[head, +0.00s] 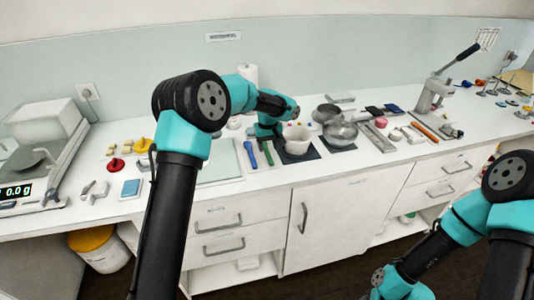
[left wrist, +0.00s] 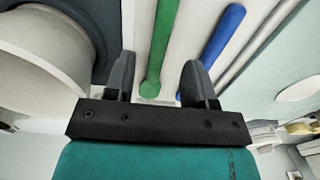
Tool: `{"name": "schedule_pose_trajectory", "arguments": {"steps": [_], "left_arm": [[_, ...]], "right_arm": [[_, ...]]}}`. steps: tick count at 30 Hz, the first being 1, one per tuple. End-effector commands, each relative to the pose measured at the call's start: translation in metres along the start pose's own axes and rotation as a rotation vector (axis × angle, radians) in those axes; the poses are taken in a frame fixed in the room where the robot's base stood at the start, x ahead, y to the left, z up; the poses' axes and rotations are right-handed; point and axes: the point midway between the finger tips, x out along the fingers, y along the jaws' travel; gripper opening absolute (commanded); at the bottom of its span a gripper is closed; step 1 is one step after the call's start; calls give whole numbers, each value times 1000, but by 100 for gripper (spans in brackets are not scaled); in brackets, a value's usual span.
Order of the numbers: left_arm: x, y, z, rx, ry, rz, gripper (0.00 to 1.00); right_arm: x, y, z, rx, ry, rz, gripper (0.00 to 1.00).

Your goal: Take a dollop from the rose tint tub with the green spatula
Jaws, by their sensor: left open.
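The green spatula (head: 268,154) lies on the counter just right of a blue spatula (head: 250,155). Its green handle (left wrist: 160,45) shows in the left wrist view, in line with the gap between my left fingers. My left gripper (left wrist: 160,78) is open, with nothing gripped. In the head view my left arm reaches over the counter behind the spatulas, and its fingertips are hard to make out. A small pink tub (head: 381,122), perhaps the rose tint, stands further right. My right arm shows at lower right; its gripper is not seen.
A white bowl (head: 297,142) on a dark mat is close to the green spatula's right; it also fills the left side of the left wrist view (left wrist: 50,40). Metal bowls (head: 340,132) stand further right. A scale (head: 35,165) is at far left.

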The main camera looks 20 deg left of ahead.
Motion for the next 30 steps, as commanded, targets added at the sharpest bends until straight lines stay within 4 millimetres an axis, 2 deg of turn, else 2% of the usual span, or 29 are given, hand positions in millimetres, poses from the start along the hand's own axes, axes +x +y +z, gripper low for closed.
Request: {"name": "schedule_pose_trajectory", "arguments": {"steps": [3, 7, 23, 30], "left_arm": [[19, 1, 0, 1, -3, -2, 50], [31, 1, -1, 0, 0, -1, 50], [34, 1, -1, 0, 1, 1, 50], [34, 1, -1, 0, 1, 1, 28]], "right_arm": [[0, 0, 0, 0, 0, 0, 43], [0, 0, 0, 0, 0, 0, 43], [0, 0, 0, 0, 0, 0, 43], [0, 0, 0, 0, 0, 0, 43]]}}
